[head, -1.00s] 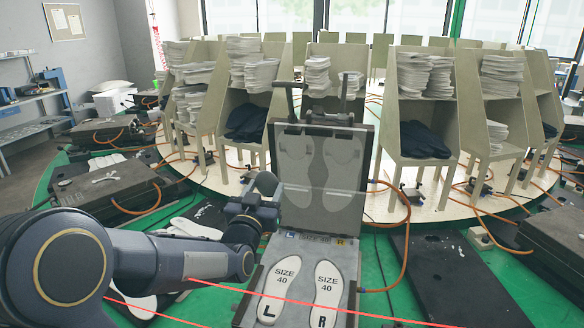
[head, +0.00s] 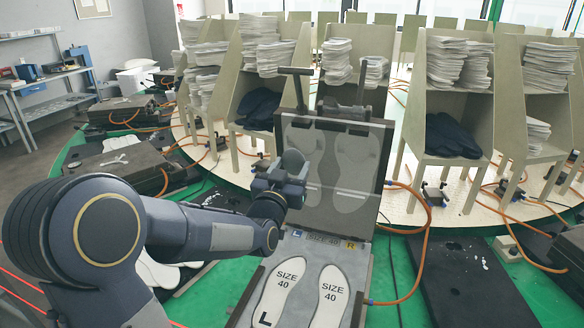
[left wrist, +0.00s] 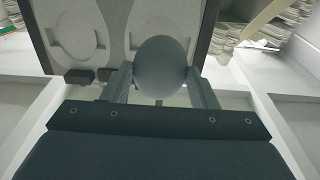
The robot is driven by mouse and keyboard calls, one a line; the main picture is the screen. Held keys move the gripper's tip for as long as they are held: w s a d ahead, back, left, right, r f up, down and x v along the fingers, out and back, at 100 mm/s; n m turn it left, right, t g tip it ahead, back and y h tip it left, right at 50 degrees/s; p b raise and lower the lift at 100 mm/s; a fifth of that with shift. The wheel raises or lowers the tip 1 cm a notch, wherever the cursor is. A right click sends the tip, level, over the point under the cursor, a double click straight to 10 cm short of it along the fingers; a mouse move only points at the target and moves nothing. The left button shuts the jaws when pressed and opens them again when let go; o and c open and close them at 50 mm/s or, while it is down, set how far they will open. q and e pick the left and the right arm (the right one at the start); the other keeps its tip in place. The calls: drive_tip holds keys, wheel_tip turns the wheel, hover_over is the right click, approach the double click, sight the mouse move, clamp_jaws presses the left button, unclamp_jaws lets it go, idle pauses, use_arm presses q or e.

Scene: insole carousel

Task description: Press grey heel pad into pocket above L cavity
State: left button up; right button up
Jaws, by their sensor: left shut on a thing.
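A grey oval heel pad (left wrist: 163,65) is held between the two fingers of my left gripper (left wrist: 162,82) in the left wrist view. In the head view the left gripper (head: 290,178) is in front of the left side of the raised mould lid (head: 374,160). The pad (head: 293,160) shows there as a small rounded grey shape at the gripper's tip. The lid has two insole-shaped cavities, and the gripper partly covers the left one. Whether the pad touches the lid cannot be told. My right gripper is not in view.
White insoles marked size 40, left (head: 277,290) and right (head: 329,294), lie in the open mould base (head: 363,278). An orange hose (head: 424,255) runs to the right of the mould. Shelves with paper stacks (head: 458,62) stand behind on the round platform.

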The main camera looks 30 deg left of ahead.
sight(305, 142)
use_arm(q)
drive_tip(key=shift+w, duration=0.15)
drive_tip(key=shift+p+x, duration=0.35)
drive_tip(key=shift+x, duration=2.45)
drive_tip(key=shift+w+a, duration=0.2)
drive_tip(key=shift+w, duration=0.5)
drive_tip(key=shift+b+x, duration=0.45)
drive_tip(key=shift+x, duration=0.35)
drive_tip(key=shift+r, duration=0.15)
drive_tip(key=o, duration=0.8)
drive_tip(key=shift+w, duration=0.1)
